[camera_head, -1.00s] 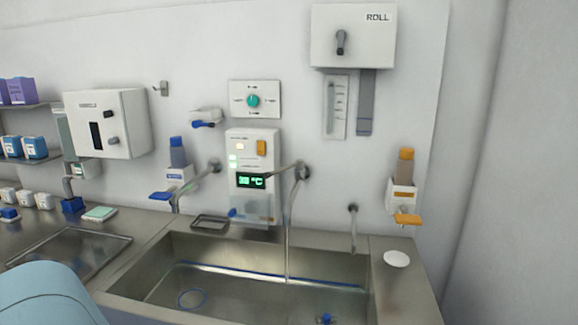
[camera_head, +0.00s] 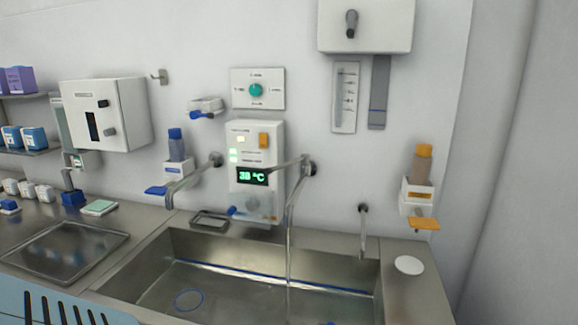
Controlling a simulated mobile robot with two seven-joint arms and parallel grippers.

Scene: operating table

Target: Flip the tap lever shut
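A metal wall tap (camera_head: 309,168) is mounted to the right of the temperature panel (camera_head: 256,150), which has a green lit display. A grey metal arm, which looks like the tap lever (camera_head: 285,164), reaches left from it across the panel's edge. The spout points down, and a thin water stream (camera_head: 289,245) falls from it into the steel sink (camera_head: 165,250). A small blue-tipped handle (camera_head: 233,211) sticks out at the panel's lower left; I cannot tell whether it belongs to this tap. Neither of my grippers is in view.
Another wall tap (camera_head: 215,160) is left of the panel. A blue-topped dispenser (camera_head: 177,160) and an orange-topped dispenser (camera_head: 421,180) flank the sink. A thin pipe (camera_head: 363,230) hangs at right. A white disc (camera_head: 409,265) lies on the right ledge.

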